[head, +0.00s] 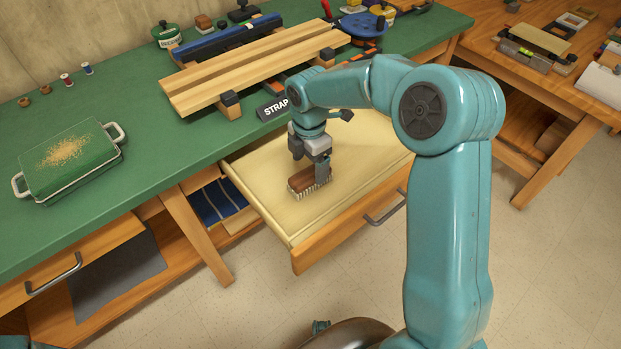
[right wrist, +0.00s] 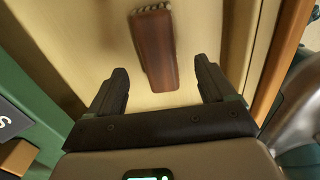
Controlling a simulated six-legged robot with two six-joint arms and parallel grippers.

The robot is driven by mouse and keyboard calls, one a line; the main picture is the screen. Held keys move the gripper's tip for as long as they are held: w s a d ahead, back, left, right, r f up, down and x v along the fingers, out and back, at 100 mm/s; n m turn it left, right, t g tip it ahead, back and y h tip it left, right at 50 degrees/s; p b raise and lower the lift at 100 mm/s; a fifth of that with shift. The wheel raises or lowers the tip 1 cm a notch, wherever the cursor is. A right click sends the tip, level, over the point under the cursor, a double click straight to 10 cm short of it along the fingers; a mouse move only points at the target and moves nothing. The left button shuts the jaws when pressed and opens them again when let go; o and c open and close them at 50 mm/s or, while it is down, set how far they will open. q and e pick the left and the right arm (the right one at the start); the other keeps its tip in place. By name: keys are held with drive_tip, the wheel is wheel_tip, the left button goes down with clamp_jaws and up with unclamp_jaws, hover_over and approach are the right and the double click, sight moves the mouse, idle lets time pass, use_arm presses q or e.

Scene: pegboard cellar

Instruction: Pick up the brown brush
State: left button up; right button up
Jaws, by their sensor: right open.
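The brown brush (head: 302,181) lies in the open drawer, with a brown wooden back on top and pale bristles below. It also shows in the right wrist view (right wrist: 155,50), ahead of the gap between my fingers. My right gripper (head: 322,170) points down into the drawer at the brush's right end and partly hides that end in the head view. In the right wrist view its two fingers (right wrist: 160,76) are spread wide, with the brush's near end between the tips and clear space on both sides. My left gripper is not in view.
The pulled-out drawer (head: 268,217) has raised walls and a front handle (head: 386,208); its floor around the brush is bare. The green bench (head: 150,110) above it carries long boards (head: 255,66) and a green tin with tan crumbs (head: 67,165).

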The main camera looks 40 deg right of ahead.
sight(310, 173)
wheel_tip(310, 173, down, 5)
drive_tip(key=shift+d+f+b, duration=0.1)
drive_tip(key=shift+f+b, duration=0.1)
drive_tip(key=shift+b, duration=0.25)
drive_tip(key=c, duration=1.2)
drive_tip(key=shift+o, duration=0.2)
drive_tip(key=shift+r, duration=0.1)
wheel_tip(310, 173, up, 20)
drive_tip(key=p, duration=0.3)
drive_tip(key=shift+p, duration=0.35)
drive_tip(key=shift+o, duration=1.4)
drive_tip(key=shift+c, duration=0.8)
